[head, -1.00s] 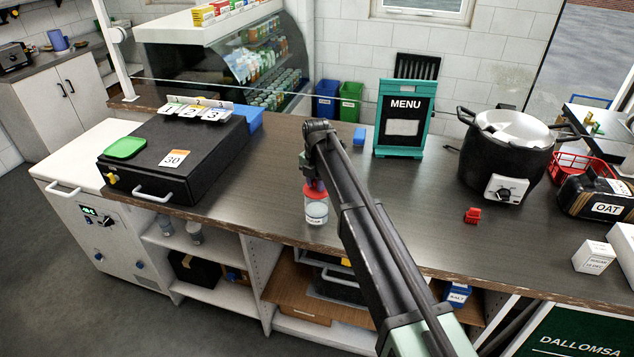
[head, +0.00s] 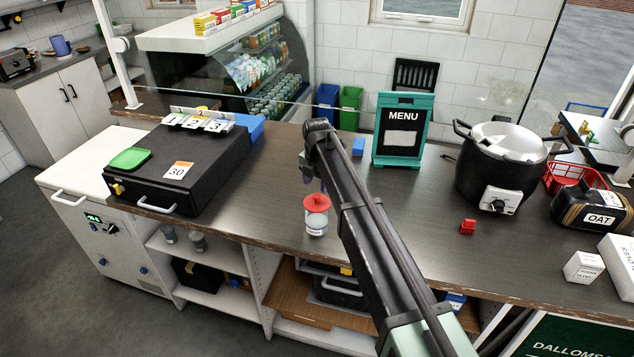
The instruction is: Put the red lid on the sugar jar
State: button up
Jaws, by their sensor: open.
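The sugar jar (head: 317,224) stands upright near the front edge of the counter, with white contents and a label. The red lid (head: 316,202) sits on top of the jar, with a small knob in its middle; it looks level, but I cannot tell how tightly it is seated. My gripper (head: 309,187) is open just behind and above the lid, largely hidden by my own arm. It looks apart from the lid, and nothing shows between its fingers.
A black cash drawer (head: 185,192) lies to the left. A menu stand (head: 404,130), a black cooker (head: 505,168) and a small red object (head: 467,227) are to the right. A clear screen stands behind the jar. Bare counter (head: 270,215) lies left of the jar.

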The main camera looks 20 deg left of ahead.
aim_at(317, 195)
notch_tip(317, 195, up, 5)
jog(key=p, duration=0.3)
dwell(0.4)
